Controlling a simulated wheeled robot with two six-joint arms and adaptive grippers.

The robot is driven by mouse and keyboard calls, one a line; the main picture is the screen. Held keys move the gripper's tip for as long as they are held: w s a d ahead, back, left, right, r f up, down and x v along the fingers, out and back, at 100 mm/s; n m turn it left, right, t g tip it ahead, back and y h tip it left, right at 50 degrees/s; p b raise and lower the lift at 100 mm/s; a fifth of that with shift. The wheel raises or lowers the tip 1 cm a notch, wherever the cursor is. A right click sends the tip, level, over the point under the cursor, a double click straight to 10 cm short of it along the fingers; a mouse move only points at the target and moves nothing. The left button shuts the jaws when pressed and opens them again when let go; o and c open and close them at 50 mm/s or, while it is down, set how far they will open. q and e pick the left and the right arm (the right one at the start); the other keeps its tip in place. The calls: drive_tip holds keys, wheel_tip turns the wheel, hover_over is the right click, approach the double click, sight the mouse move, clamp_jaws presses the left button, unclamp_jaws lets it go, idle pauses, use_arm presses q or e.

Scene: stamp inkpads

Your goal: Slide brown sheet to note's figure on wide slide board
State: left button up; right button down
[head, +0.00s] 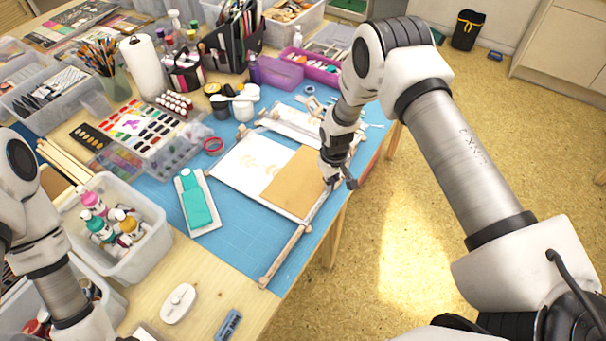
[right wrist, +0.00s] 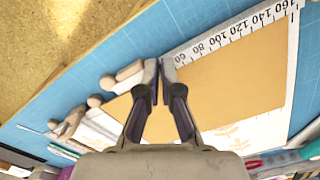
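The brown sheet (head: 292,184) lies flat on the right part of the white slide board (head: 238,162), which has a faint leaf print. In the right wrist view the brown sheet (right wrist: 240,75) lies beside a ruler scale (right wrist: 225,38) with printed numbers. My right gripper (head: 340,182) is low at the sheet's right edge. In the right wrist view its fingertips (right wrist: 159,66) are nearly together near the scale's low-number end, with nothing visible between them. Contact with the sheet cannot be told. My left arm is at lower left, its gripper out of view. I cannot make out a note.
A wooden rod (head: 286,252) runs along the right edge of the blue mat (head: 240,235). A teal-topped stamp pad (head: 195,203) lies left of the board. A bin of paint bottles (head: 120,228) stands further left.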

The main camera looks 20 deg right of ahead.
use_arm(q)
drive_tip(key=shift+s, duration=0.1)
use_arm(e)
drive_tip(key=shift+s, duration=0.1)
use_arm(q)
drive_tip(key=shift+r+p, duration=2.3)
drive_tip(key=shift+p, duration=0.05)
use_arm(e)
drive_tip(key=shift+r, duration=3.5)
use_arm(q)
drive_tip(key=shift+f, duration=0.1)
use_arm(e)
drive_tip(key=shift+f, duration=0.1)
